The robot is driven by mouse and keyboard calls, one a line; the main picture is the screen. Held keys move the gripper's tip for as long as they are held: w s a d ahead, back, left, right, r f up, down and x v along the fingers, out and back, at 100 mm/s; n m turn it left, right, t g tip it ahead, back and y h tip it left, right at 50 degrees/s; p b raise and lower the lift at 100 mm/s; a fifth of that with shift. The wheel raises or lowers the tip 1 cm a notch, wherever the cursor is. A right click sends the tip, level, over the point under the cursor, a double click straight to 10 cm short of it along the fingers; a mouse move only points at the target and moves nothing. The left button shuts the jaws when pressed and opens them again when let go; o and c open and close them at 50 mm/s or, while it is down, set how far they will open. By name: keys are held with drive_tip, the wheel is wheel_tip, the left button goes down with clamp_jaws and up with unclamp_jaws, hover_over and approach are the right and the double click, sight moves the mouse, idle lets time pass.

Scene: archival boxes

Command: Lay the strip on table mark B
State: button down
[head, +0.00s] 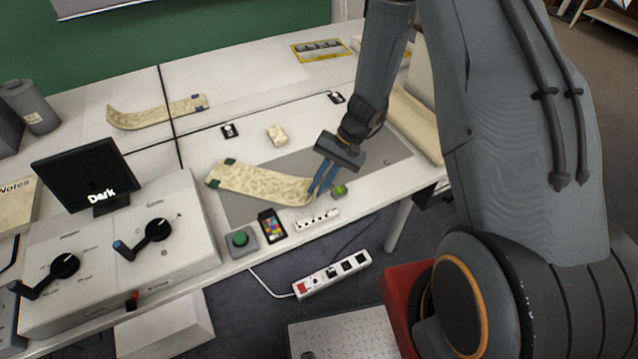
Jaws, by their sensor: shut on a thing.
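A cream patterned strip (258,184) with dark green patches at its left end lies over the grey mat (350,158), its right end curled up slightly. My gripper (317,192) has its blue fingers shut on the strip's right end. A second, similar strip (157,113) lies at the back left, apart from my gripper.
A beige block (276,134) lies behind the held strip. A small green-and-yellow item (340,191) sits near my fingers. A colour card (272,224), green button (240,239) and console (120,255) are at the front left. A black cable (172,120) crosses the table.

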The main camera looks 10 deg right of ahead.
drive_tip(key=shift+f, duration=0.15)
drive_tip(key=c, duration=2.2)
unclamp_jaws()
drive_tip(key=o, duration=0.4)
drive_tip(key=shift+c, duration=0.2)
